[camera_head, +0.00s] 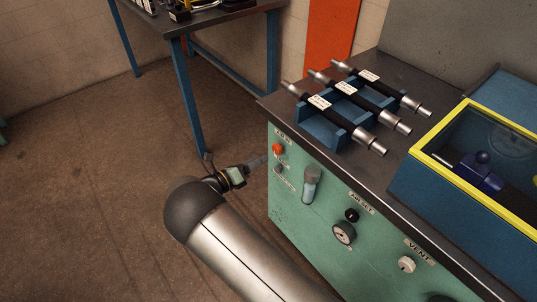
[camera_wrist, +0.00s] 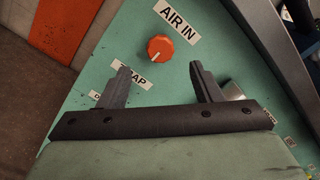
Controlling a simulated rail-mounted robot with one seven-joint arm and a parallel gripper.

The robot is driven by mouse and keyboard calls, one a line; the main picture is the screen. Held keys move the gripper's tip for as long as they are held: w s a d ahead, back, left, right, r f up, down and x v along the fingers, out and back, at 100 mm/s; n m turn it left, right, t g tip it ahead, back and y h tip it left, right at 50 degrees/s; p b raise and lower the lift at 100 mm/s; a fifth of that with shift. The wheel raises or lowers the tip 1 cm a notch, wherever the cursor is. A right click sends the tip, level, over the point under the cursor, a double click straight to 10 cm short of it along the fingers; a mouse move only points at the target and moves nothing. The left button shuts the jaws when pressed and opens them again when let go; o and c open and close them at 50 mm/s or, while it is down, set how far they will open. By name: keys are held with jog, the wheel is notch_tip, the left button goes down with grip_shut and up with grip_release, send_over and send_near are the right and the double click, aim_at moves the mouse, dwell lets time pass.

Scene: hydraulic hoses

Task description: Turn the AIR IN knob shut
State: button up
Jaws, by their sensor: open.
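The AIR IN knob (camera_wrist: 160,48) is a round orange knob with a pale pointer mark, on the green panel just below its white AIR IN label (camera_wrist: 176,20). In the head view the knob (camera_head: 277,149) shows small and orange near the panel's upper left corner. My gripper (camera_wrist: 160,78) is open in the wrist view, with its two dark fingers spread and nothing between them. The knob lies beyond the fingertips, about midway between them and apart from both. In the head view my gripper (camera_head: 262,160) is just left of the panel, below the knob.
A partly hidden label (camera_wrist: 125,72) is behind my left finger. Hoses lie in a blue rack (camera_head: 322,129) on the bench top. The floor at left is clear.

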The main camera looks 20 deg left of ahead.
jog(key=v, duration=0.9)
jog(key=shift+s, duration=0.3)
jog(key=shift+a, duration=0.1)
